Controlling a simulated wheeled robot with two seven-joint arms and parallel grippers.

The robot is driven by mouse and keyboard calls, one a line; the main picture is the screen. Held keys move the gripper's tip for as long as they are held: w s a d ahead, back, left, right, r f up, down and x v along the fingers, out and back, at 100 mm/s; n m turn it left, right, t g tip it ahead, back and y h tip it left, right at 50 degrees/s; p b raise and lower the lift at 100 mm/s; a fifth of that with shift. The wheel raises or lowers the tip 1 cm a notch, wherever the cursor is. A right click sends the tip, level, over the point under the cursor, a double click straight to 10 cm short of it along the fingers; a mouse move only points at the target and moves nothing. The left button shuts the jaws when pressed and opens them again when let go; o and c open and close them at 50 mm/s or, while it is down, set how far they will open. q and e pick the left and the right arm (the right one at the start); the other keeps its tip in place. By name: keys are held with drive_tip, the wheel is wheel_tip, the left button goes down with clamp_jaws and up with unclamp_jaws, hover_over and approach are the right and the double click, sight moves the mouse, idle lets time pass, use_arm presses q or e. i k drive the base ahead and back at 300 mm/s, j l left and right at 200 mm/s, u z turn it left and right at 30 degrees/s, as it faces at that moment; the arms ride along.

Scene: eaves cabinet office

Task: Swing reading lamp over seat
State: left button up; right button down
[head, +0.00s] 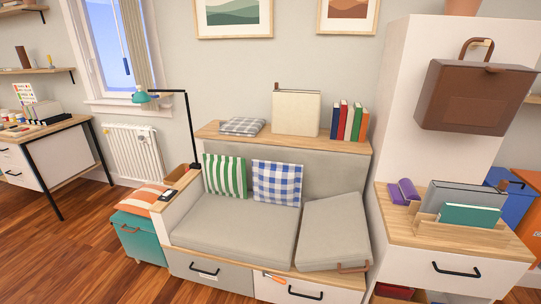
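The reading lamp has a teal shade (140,94) and a thin black post and arm (189,125). Its foot is at the left end of the bench, near the armrest. The arm points left, so the shade hangs out to the left of the bench, in front of the window side. The seat (236,232) is a grey cushion on the bench, with a green striped pillow (224,176) and a blue checked pillow (277,183) against the backrest. Neither of my grippers shows in the head view.
A loose grey cushion (334,234) with a brown strap lies on the bench's right end. A teal box (138,238) with an orange striped cushion stands left of the bench. A white cabinet (435,240) stands at right. Wooden floor (80,265) at front left is clear.

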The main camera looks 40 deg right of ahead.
sight(140, 97)
drive_tip(key=z, duration=0.45)
drive_tip(key=l+z, duration=0.15)
drive_tip(key=z, duration=0.75)
drive_tip(key=l+z, duration=0.2)
drive_tip(key=z, duration=0.25)
drive_tip(key=u, duration=1.35)
drive_tip(key=j+z, duration=0.1)
drive_tip(key=z, duration=0.45)
drive_tip(key=i+j+z, duration=0.4)
drive_tip(key=j+z, duration=0.2)
drive_tip(key=i+j+z, duration=0.1)
drive_tip(key=j+z, duration=0.25)
drive_tip(key=i+j+z, duration=0.1)
drive_tip(key=j+z, duration=0.2)
drive_tip(key=j, duration=0.15)
